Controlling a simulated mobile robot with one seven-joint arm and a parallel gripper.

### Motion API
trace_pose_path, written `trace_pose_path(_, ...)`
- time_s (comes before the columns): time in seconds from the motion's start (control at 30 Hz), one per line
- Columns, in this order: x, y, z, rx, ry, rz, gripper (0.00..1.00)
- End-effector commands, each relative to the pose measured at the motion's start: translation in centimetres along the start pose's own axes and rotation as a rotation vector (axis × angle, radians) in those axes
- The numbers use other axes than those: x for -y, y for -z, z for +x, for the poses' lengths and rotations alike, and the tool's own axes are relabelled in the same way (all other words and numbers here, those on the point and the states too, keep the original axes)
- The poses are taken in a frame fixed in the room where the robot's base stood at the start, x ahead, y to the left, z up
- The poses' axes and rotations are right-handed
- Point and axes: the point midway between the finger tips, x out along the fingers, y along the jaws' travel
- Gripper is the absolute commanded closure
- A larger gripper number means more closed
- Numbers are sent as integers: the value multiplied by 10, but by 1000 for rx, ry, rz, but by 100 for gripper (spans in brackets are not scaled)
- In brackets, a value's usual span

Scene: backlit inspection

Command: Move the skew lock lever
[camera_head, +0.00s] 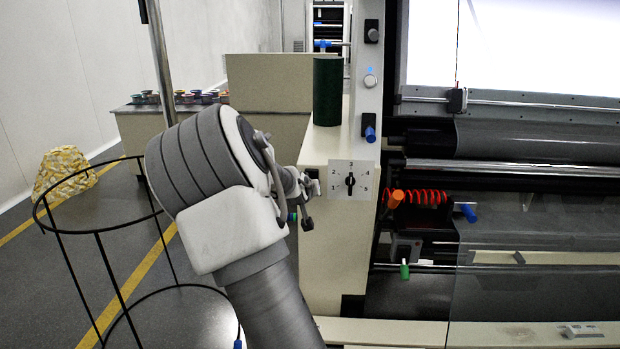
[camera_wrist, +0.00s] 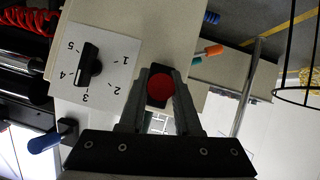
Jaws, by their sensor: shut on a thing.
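My gripper (camera_wrist: 160,95) is shut on a black part with a round red end, which I take to be the skew lock lever (camera_wrist: 160,89). The red end shows between the two fingers in the wrist view. In the head view my gripper (camera_head: 308,190) is at the left edge of the cream cabinet, just left of the dial plate; the held part cannot be made out there. No label naming the lever is readable.
A white plate with a black dial knob (camera_head: 350,181) is close beside my gripper. Blue (camera_head: 370,133) and orange (camera_head: 397,197) handles stick out to its right. A dark green cylinder (camera_head: 327,90) stands above. A black wire hoop stand (camera_head: 97,230) stands left of my arm.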

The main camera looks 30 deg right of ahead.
Motion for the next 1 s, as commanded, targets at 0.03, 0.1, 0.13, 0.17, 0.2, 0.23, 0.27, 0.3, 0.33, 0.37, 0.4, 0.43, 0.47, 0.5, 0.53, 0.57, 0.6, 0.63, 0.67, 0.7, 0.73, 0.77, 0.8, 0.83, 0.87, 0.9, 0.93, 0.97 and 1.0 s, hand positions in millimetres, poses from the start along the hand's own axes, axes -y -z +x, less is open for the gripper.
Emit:
trace_pose_path(0.03,-4,11,-6,36,5,-3,100)
trace_pose_path(0.1,-4,14,-7,89,13,-7,100)
trace_pose_path(0.13,-5,15,-7,112,17,-10,100)
trace_pose_path(0.17,-5,16,-8,135,21,-13,100)
trace_pose_path(0.2,-6,18,-8,165,27,-15,100)
trace_pose_path(0.23,-6,19,-9,187,30,-17,100)
trace_pose_path(0.27,-6,20,-9,209,34,-19,100)
trace_pose_path(0.3,-6,21,-10,238,39,-23,100)
trace_pose_path(0.33,-7,22,-10,260,43,-25,100)
trace_pose_path(0.37,-7,23,-10,281,46,-27,100)
trace_pose_path(0.4,-7,24,-10,308,51,-29,100)
trace_pose_path(0.43,-7,25,-10,327,54,-31,100)
trace_pose_path(0.47,-7,26,-10,345,57,-32,100)
trace_pose_path(0.5,-7,27,-10,368,62,-35,100)
trace_pose_path(0.53,-7,28,-10,384,64,-37,100)
trace_pose_path(0.57,-7,28,-10,400,66,-39,100)
trace_pose_path(0.6,-7,29,-10,418,70,-41,100)
trace_pose_path(0.63,-8,29,-10,430,72,-42,100)
trace_pose_path(0.67,-8,29,-10,442,74,-43,100)
trace_pose_path(0.7,-7,30,-10,456,77,-45,100)
trace_pose_path(0.73,-7,29,-10,467,79,-46,100)
trace_pose_path(0.77,-7,30,-10,474,80,-47,100)
trace_pose_path(0.8,-7,30,-9,484,81,-47,100)
trace_pose_path(0.83,-7,30,-9,491,83,-48,100)
trace_pose_path(0.87,-7,30,-9,496,84,-49,100)
trace_pose_path(0.9,-6,30,-9,501,86,-50,100)
trace_pose_path(0.93,-6,30,-9,505,86,-50,100)
trace_pose_path(0.97,-6,30,-9,508,87,-50,100)
trace_pose_path(1.0,-6,30,-9,512,87,-51,100)
